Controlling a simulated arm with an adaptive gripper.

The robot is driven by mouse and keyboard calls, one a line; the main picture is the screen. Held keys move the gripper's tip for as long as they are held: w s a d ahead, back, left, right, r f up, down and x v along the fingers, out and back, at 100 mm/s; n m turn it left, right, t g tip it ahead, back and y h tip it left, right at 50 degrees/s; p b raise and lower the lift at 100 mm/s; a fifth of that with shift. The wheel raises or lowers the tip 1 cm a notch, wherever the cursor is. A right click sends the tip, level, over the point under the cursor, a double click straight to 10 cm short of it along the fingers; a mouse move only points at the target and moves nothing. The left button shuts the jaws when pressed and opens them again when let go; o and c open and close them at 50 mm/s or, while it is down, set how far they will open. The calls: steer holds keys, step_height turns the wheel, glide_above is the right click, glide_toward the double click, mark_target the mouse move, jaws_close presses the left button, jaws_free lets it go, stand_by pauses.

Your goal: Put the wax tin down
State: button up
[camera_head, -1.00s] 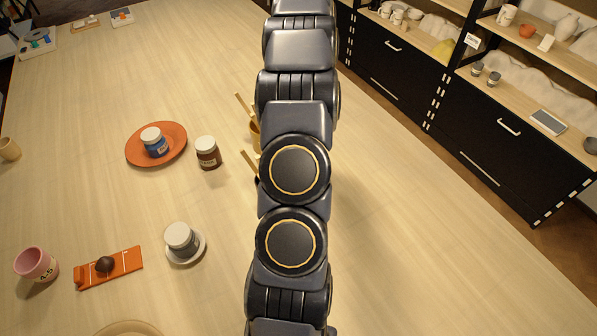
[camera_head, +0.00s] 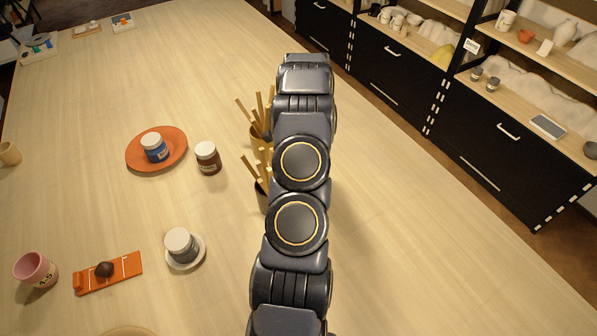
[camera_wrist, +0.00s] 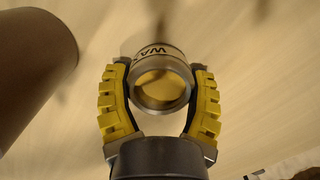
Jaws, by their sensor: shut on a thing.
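The wax tin (camera_wrist: 160,84) is in the wrist view, a small round tin with dark letters beginning "WA" on its pale side and a yellowish round face inside a grey rim. My gripper (camera_wrist: 160,72) has its yellow ribbed fingers on both sides of the tin and is shut on it. Pale wood shows beyond the tin; I cannot tell whether the tin touches it. In the head view my arm hides the gripper and the tin.
Two pots of wooden tools (camera_head: 262,195) stand close left of my arm. A brown jar (camera_head: 208,158), an orange plate (camera_head: 172,160) with a blue jar and a grey cup (camera_head: 180,244) lie further left. A brown cylinder (camera_wrist: 32,65) looms left in the wrist view. The table's right side is clear.

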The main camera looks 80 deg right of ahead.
steer(key=shift+f, duration=0.1)
steer(key=o, duration=1.1)
step_height(320, 180, up, 12)
steer(key=s, duration=0.1)
steer(key=shift+s+a, duration=0.15)
